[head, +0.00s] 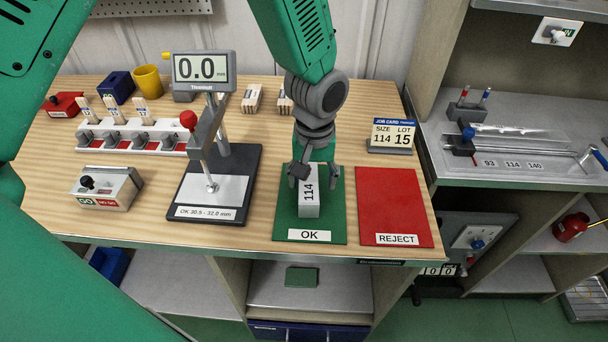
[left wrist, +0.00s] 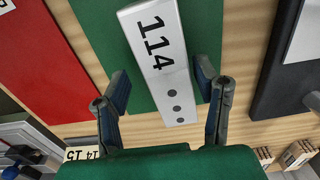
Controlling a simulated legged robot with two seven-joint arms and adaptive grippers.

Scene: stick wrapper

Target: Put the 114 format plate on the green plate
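The 114 format plate (head: 309,198), a white block marked "114", lies on the green plate (head: 335,222) labelled OK. It also shows in the left wrist view (left wrist: 160,50), with a row of dark holes near its end. My left gripper (head: 314,178) is low over the far part of the format plate, with one finger on each side. In the left wrist view its fingers (left wrist: 163,85) stand apart, with a gap to the format plate on the picture's left and a narrower one on the right. My right gripper is not in view.
The red REJECT plate (head: 393,205) lies right of the green plate. A gauge stand (head: 213,185) reading 0.0 stands to the left. A job card (head: 393,135) reading size 114, lot 15 stands behind the red plate. A rack (head: 135,137) is at the far left.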

